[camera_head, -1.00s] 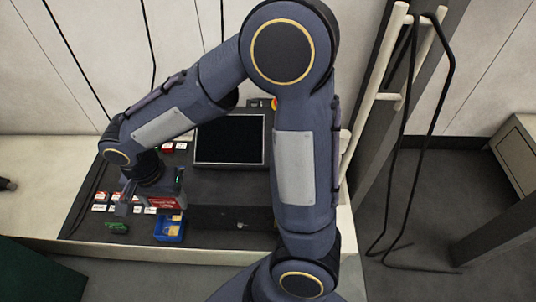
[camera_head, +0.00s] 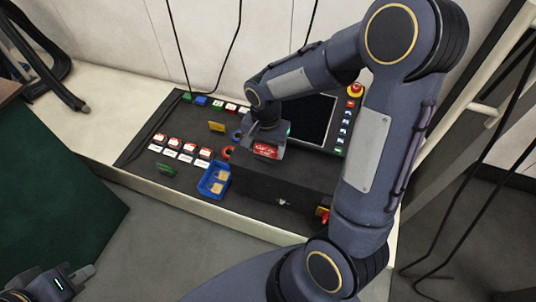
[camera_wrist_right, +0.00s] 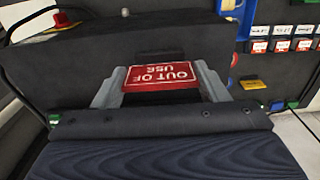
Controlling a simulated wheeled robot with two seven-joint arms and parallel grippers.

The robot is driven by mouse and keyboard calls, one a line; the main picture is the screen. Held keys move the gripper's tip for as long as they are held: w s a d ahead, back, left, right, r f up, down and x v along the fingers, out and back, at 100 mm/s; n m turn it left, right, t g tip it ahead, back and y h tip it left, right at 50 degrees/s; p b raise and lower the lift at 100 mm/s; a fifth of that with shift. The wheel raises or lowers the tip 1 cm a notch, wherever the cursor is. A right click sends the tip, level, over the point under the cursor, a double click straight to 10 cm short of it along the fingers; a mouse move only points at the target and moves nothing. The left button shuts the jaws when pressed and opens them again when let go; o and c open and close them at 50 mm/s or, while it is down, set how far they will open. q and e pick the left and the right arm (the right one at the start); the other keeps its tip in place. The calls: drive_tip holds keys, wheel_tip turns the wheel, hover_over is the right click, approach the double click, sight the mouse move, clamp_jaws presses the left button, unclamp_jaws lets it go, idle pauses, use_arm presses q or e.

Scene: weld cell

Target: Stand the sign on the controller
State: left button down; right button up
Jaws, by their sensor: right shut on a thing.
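The red sign (camera_wrist_right: 160,76) with white "OUT OF USE" lettering, upside down in the right wrist view, is between the two grey fingers of my right gripper (camera_wrist_right: 160,88). In the head view the sign (camera_head: 266,151) shows below my right wrist, at the back left edge of the black box (camera_head: 285,188), which appears to be the controller. Whether the sign touches the box top cannot be told. My left gripper (camera_head: 72,280) is at the bottom left corner of the head view, away from the desk; its jaw opening is unclear.
A blue bin (camera_head: 214,181) with yellowish pieces stands left of the box. Rows of red and white labels (camera_head: 182,147) and coloured switches lie on the dark panel. A screen (camera_head: 310,117) is behind my right wrist. A red button (camera_head: 355,88) sits at the back right.

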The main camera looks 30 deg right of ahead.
sight(268, 154)
drive_tip(key=f, duration=0.1)
drive_tip(key=f+b, duration=0.1)
drive_tip(key=f, duration=0.2)
drive_tip(key=shift+d, duration=0.35)
drive_tip(key=shift+f+b, duration=0.15)
drive_tip(key=shift+b, duration=0.15)
drive_tip(key=o, duration=1)
